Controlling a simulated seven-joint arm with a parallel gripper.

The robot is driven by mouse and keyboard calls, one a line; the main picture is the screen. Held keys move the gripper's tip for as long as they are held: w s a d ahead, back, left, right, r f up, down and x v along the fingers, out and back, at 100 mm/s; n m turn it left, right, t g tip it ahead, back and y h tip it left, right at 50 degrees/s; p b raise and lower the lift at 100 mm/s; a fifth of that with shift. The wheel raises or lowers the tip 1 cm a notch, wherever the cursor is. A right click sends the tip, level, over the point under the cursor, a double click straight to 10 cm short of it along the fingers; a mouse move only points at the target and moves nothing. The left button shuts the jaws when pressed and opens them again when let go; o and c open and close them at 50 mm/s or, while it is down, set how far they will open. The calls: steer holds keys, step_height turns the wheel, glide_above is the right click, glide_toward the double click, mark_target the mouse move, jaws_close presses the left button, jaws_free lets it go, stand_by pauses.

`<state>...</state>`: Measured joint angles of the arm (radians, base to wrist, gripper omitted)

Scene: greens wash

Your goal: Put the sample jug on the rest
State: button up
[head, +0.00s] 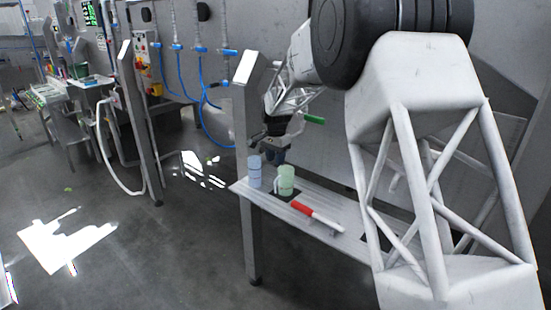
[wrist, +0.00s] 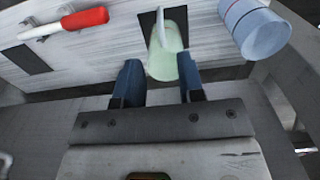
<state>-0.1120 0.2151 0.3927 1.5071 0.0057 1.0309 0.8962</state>
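A pale green jug (head: 286,181) with a light handle, which looks like the sample jug, stands upright on the narrow grey shelf (head: 341,238). In the wrist view the jug (wrist: 170,62) is just ahead of my gripper (wrist: 160,74), in line with the gap between the fingers. The two dark blue fingers are apart and hold nothing. In the head view my gripper (head: 276,157) is above and close behind the jug. A dark pad (wrist: 147,22) lies at the jug. Another dark pad (wrist: 27,60) lies farther along the shelf. I cannot tell which is the rest.
A blue cup (head: 254,171) stands close beside the jug, and it also shows in the wrist view (wrist: 258,32). A red-handled tool (head: 302,209) lies on the shelf on the jug's other side. A metal post (head: 246,165) stands at the shelf's left end.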

stand_by(0.3)
steer(key=s+d+r+n, duration=0.15)
steer(key=s+r, duration=0.25)
steer(key=s, duration=0.5)
steer(key=s+d+r+n+t, duration=0.1)
steer(key=s+d+r, duration=0.2)
steer(key=s+r, duration=0.35)
steer(key=s+d+r+n, duration=0.2)
steer(key=s+r, duration=0.1)
steer(key=s, duration=0.7)
steer(key=s+d+f+n, duration=0.1)
steer(key=s+f+n, duration=0.1)
steer(key=s, duration=1.3)
steer(key=s+d+f+n+t, duration=0.1)
steer(key=s+d+f+n, duration=0.1)
steer(key=s, duration=1.3)
steer(key=shift+s+d+t, duration=0.3)
steer(key=shift+s, duration=0.1)
